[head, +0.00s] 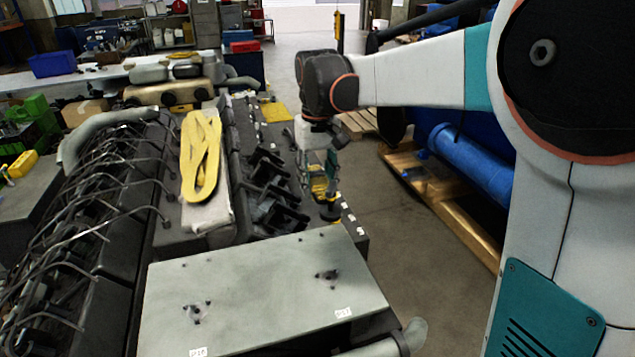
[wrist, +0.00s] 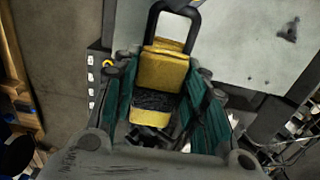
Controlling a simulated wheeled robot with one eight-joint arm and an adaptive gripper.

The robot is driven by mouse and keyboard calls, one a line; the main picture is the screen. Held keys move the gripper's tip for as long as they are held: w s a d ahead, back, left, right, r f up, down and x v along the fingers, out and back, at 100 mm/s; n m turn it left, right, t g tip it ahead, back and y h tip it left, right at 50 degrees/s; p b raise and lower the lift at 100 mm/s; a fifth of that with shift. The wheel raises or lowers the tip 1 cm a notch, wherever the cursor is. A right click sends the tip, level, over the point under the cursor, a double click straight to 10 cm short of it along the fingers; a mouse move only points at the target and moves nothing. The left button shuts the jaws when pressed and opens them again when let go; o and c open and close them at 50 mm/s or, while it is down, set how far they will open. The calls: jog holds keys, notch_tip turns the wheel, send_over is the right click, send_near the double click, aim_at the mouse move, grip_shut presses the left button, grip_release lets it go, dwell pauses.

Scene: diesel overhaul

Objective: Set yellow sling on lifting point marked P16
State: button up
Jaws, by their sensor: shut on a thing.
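My gripper (head: 318,182) hangs beside the right side of the engine in the head view. In the wrist view its green-padded fingers (wrist: 160,110) are shut on a yellow sling (wrist: 162,70), a short yellow piece with a black band and a dark loop at its far end. It also shows small and partly hidden in the head view (head: 320,187). A pale plate (head: 262,285) on the engine carries two dark lifting points, one at left (head: 192,313) and one at right (head: 328,276). The left one's label (head: 198,351) seems to read P16; the right label (head: 342,312) is unclear.
Another long yellow looped strap (head: 200,155) lies on the engine top. Bent dark pipes (head: 110,190) run along the left and black brackets (head: 275,185) near the gripper. Open floor (head: 395,215) lies right of the engine, before a wooden pallet (head: 440,200) and a blue cylinder (head: 470,160).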

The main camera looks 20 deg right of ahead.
aim_at(318, 178)
jog(key=shift+r, duration=0.5)
jog(key=shift+r+p, duration=0.15)
jog(key=shift+p, duration=0.2)
jog(key=shift+r+p, duration=0.85)
jog(key=shift+r, duration=0.5)
jog(key=shift+f, duration=0.15)
